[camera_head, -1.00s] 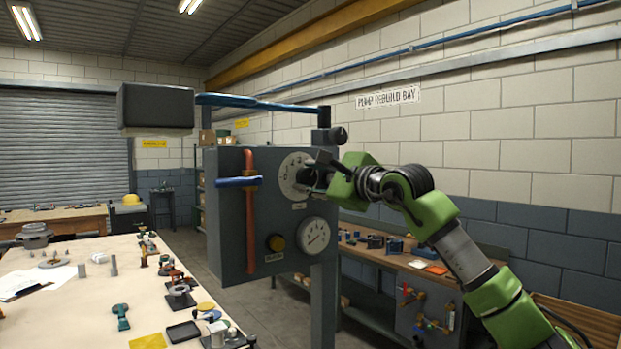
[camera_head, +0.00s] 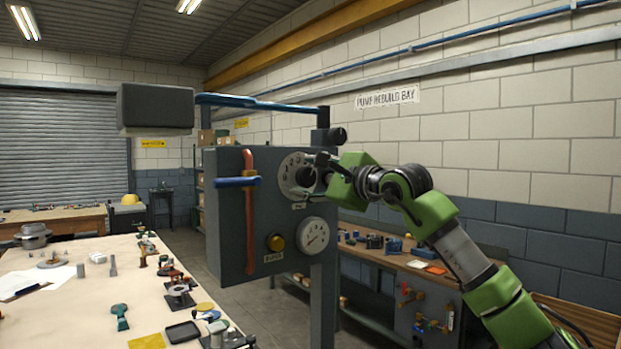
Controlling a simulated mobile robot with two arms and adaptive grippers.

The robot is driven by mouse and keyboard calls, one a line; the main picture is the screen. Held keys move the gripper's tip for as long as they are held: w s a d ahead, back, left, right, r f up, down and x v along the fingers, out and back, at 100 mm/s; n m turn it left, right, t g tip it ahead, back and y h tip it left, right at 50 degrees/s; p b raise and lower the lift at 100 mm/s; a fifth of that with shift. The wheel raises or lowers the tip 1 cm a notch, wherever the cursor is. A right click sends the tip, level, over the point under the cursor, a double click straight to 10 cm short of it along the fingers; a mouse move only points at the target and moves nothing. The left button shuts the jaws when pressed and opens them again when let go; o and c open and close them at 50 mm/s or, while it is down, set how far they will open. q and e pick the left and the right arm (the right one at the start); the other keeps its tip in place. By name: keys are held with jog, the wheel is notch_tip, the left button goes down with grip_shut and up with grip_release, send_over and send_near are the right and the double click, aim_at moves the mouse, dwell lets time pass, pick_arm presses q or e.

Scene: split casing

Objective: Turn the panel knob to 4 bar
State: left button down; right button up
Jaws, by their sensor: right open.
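A gauge (camera_head: 314,234) with a needle is below the dial. My left gripper is not in view.
A red pipe (camera_head: 250,225) with a blue lever (camera_head: 237,182) runs down the panel's left side. A yellow button (camera_head: 275,242) sits beside the gauge. A workbench (camera_head: 60,310) with many parts is at left. Another bench (camera_head: 400,260) stands behind my right arm.

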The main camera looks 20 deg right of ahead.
jog(key=shift+s+d, duration=0.1)
jog(key=v, duration=1.1)
jog(key=shift+s, duration=0.4)
jog(key=shift+d, duration=0.1)
